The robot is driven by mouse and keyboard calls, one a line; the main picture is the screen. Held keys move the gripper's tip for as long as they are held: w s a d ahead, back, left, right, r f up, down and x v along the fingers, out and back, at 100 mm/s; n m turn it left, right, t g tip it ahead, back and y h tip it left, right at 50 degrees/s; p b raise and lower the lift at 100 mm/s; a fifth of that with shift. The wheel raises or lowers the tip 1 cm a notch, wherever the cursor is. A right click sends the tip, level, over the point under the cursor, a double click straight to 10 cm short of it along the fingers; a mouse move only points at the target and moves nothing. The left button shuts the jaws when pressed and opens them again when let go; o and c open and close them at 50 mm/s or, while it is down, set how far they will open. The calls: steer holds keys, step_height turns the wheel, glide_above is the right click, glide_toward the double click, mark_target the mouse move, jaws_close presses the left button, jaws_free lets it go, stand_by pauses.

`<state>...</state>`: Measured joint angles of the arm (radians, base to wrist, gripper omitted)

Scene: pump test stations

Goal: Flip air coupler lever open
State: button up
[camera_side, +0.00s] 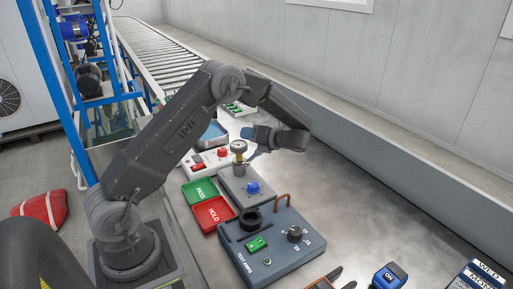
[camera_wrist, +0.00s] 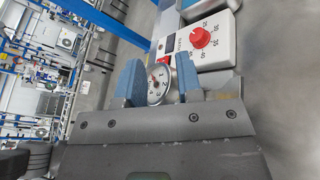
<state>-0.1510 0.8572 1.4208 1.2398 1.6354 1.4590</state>
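The grey station box (camera_side: 235,178) carries a round pressure gauge (camera_side: 239,147) on a brass-coloured stem and a blue knob (camera_side: 253,187). My gripper (camera_side: 262,134) is above and just right of the gauge, with blue finger pads. In the wrist view, my gripper (camera_wrist: 160,80) is open, its two blue pads apart, and the gauge face (camera_wrist: 157,86) shows in the gap between them. I cannot tell whether the pads touch anything. I cannot make out the air coupler lever clearly in either view; the gripper may hide it.
A white box with a red knob (camera_wrist: 200,37) is close beyond the fingers. Green PASS (camera_side: 199,191) and red HOLD (camera_side: 212,213) trays lie left of the station.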

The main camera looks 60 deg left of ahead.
mark_target(254, 157)
steer(key=w+d+m+t+y, duration=0.4)
steer(key=d+m+t, duration=0.15)
steer(key=m, duration=0.45)
steer(key=shift+t, duration=0.45)
steer(key=f, duration=0.5)
steer(key=a+f, duration=0.1)
steer(key=f, duration=0.2)
steer(key=shift+w+f, duration=0.1)
steer(key=shift+f, duration=0.15)
steer(key=a, duration=0.6)
steer(key=shift+r, duration=0.2)
steer(key=shift+a, duration=0.6)
steer(key=shift+c, duration=0.3)
jaws_close()
